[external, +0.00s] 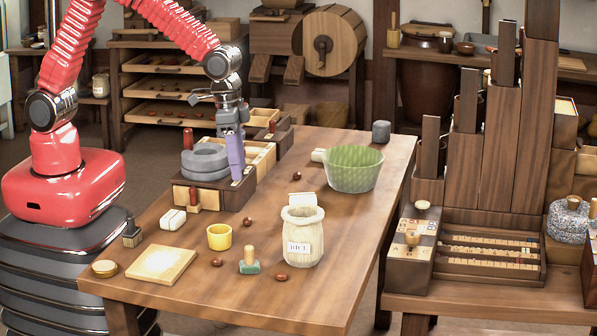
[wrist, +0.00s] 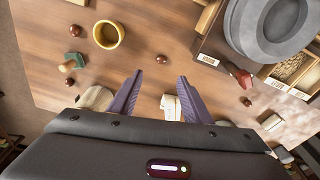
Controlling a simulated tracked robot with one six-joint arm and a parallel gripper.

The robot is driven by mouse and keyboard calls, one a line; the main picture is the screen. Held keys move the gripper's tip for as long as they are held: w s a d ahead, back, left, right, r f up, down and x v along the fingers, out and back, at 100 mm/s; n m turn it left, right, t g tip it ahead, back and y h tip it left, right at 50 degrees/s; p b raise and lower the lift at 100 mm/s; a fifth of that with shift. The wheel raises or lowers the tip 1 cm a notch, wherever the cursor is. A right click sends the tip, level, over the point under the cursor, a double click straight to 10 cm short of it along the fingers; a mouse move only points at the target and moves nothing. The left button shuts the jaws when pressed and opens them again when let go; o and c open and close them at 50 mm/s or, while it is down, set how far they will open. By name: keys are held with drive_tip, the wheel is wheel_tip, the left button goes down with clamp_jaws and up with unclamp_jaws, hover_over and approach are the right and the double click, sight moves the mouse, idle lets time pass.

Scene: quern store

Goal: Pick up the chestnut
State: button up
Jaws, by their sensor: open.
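Several brown, shiny chestnuts lie apart on the wooden table. In the external view one is near the yellow cup (external: 248,221), one is nearer the bowl (external: 297,176), and others lie towards the front (external: 216,262) and by the sack (external: 281,277). My gripper (external: 235,165) has purple fingers, open and empty, above the table beside the grey stone; the fingers also show in the wrist view (wrist: 160,78).
The grey round stone (external: 205,160) sits on a drawer box left of my gripper. The rice sack (external: 302,236), yellow cup (external: 219,237), green stamp (external: 249,265), green bowl (external: 353,169) and board (external: 161,265) stand around.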

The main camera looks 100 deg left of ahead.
hover_over(247, 221)
drive_tip(key=s, duration=0.1)
drive_tip(key=f, duration=0.8)
drive_tip(key=shift+s+a, duration=0.1)
drive_tip(key=shift+a, duration=0.25)
drive_tip(key=shift+f, duration=0.1)
drive_tip(key=shift+w+a+f, duration=0.1)
drive_tip(key=shift+w+f, duration=0.05)
drive_tip(key=shift+f, duration=1.15)
drive_tip(key=shift+w+a+f, duration=0.1)
drive_tip(key=shift+w+f, duration=0.05)
drive_tip(key=shift+f, duration=1.1)
clamp_jaws()
